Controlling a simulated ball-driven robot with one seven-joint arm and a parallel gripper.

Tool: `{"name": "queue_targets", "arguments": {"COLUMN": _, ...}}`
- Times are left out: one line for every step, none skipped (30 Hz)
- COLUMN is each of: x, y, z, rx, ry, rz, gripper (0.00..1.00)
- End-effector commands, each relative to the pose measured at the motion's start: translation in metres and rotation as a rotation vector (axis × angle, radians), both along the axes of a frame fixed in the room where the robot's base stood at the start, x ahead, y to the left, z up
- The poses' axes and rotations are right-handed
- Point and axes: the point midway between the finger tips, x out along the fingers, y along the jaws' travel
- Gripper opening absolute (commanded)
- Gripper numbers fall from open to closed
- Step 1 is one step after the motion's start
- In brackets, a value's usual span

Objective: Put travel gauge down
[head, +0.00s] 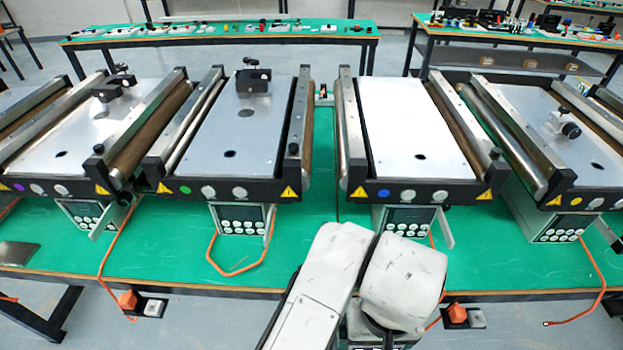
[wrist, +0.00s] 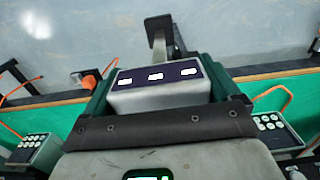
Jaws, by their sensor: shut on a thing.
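In the wrist view my gripper (wrist: 160,92) is shut on a grey box-shaped thing (wrist: 150,101), which I take to be the travel gauge. Its dark top panel carries three white marks. The dark green fingers press on its left and right sides. It is held above the front edge of the green table, with floor beyond. Its underside is hidden. In the head view only my pale arm links show, and the gripper and held thing are out of sight. The third conveyor (head: 400,125), with a blue dot, has a bare, light plate.
The second conveyor (head: 236,140) and the fourth conveyor (head: 520,105) each carry a small device on the plate. Control boxes (head: 240,218) with orange cables stand under the conveyors. The green tabletop (head: 160,255) has free strips in front.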

Motion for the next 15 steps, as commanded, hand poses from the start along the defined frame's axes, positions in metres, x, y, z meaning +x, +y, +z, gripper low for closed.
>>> {"name": "queue_targets", "arguments": {"x": 0.007, "y": -0.012, "z": -0.015, "rx": -0.007, "ry": 0.003, "rz": -0.002, "gripper": 0.04}}
{"name": "queue_targets", "arguments": {"x": 0.011, "y": -0.018, "z": -0.024, "rx": -0.007, "ry": 0.003, "rz": -0.001, "gripper": 0.04}}
{"name": "queue_targets", "arguments": {"x": 0.017, "y": -0.026, "z": -0.037, "rx": -0.007, "ry": 0.003, "rz": 0.0, "gripper": 0.04}}
{"name": "queue_targets", "arguments": {"x": 0.022, "y": -0.031, "z": -0.047, "rx": -0.006, "ry": 0.004, "rz": 0.001, "gripper": 0.04}}
{"name": "queue_targets", "arguments": {"x": 0.026, "y": -0.037, "z": -0.056, "rx": -0.006, "ry": 0.004, "rz": 0.001, "gripper": 0.04}}
{"name": "queue_targets", "arguments": {"x": 0.032, "y": -0.044, "z": -0.068, "rx": -0.006, "ry": 0.004, "rz": 0.003, "gripper": 0.04}}
{"name": "queue_targets", "arguments": {"x": 0.036, "y": -0.049, "z": -0.077, "rx": -0.006, "ry": 0.004, "rz": 0.004, "gripper": 0.04}}
{"name": "queue_targets", "arguments": {"x": 0.04, "y": -0.054, "z": -0.084, "rx": -0.004, "ry": 0.004, "rz": 0.005, "gripper": 0.04}}
{"name": "queue_targets", "arguments": {"x": 0.045, "y": -0.06, "z": -0.095, "rx": -0.005, "ry": 0.003, "rz": 0.007, "gripper": 0.04}}
{"name": "queue_targets", "arguments": {"x": 0.049, "y": -0.064, "z": -0.102, "rx": -0.003, "ry": 0.004, "rz": 0.008, "gripper": 0.04}}
{"name": "queue_targets", "arguments": {"x": 0.052, "y": -0.068, "z": -0.108, "rx": -0.004, "ry": 0.003, "rz": 0.009, "gripper": 0.04}}
{"name": "queue_targets", "arguments": {"x": 0.057, "y": -0.072, "z": -0.116, "rx": -0.003, "ry": 0.002, "rz": 0.011, "gripper": 0.04}}
{"name": "queue_targets", "arguments": {"x": 0.059, "y": -0.077, "z": -0.123, "rx": -0.003, "ry": 0.004, "rz": 0.011, "gripper": 0.04}}
{"name": "queue_targets", "arguments": {"x": 0.062, "y": -0.079, "z": -0.127, "rx": -0.003, "ry": 0.001, "rz": 0.012, "gripper": 0.04}}
{"name": "queue_targets", "arguments": {"x": 0.065, "y": -0.083, "z": -0.134, "rx": -0.003, "ry": 0.001, "rz": 0.011, "gripper": 0.04}}
